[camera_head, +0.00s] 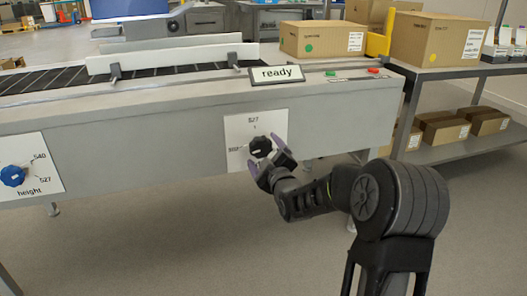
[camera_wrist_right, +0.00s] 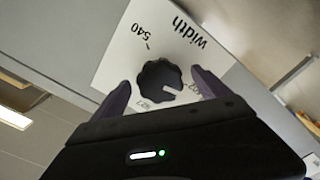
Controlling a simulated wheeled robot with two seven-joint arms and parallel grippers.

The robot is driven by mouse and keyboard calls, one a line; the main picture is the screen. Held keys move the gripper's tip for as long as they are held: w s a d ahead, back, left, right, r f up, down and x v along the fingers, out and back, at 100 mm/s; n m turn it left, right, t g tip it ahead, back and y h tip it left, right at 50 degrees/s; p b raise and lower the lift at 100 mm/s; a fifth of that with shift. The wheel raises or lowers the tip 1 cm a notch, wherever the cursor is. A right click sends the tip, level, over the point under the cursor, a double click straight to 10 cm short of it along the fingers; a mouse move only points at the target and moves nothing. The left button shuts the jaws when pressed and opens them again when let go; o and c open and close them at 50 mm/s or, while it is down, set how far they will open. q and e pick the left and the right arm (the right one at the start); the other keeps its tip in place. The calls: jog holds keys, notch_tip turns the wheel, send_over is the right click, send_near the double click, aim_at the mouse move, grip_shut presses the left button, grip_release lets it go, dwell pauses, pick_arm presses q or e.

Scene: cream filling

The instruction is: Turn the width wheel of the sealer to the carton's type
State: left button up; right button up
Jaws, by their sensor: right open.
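The black width wheel (camera_head: 260,146) sits on a white plate (camera_head: 236,130) on the sealer's front; it also shows in the right wrist view (camera_wrist_right: 158,76). A pale pointer mark on it faces the lower right in the wrist view. The plate reads "width" and "540" there; other labels are partly hidden. My right gripper (camera_head: 265,155) is open, with one finger on each side of the wheel; contact is not clear. A brown carton (camera_head: 320,40) with a green dot stands on the sealer's top. My left gripper is out of view.
The blue height wheel (camera_head: 13,176) is on a plate at the left of the sealer front. A "ready" sign (camera_head: 276,75) stands on top, near green and red buttons. Another carton (camera_head: 435,40) with a yellow dot is on the right shelf (camera_head: 460,72).

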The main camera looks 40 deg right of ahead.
pick_arm(q)
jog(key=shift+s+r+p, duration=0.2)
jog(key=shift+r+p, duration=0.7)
jog(key=shift+p, duration=0.05)
pick_arm(e)
jog(key=v, duration=0.7)
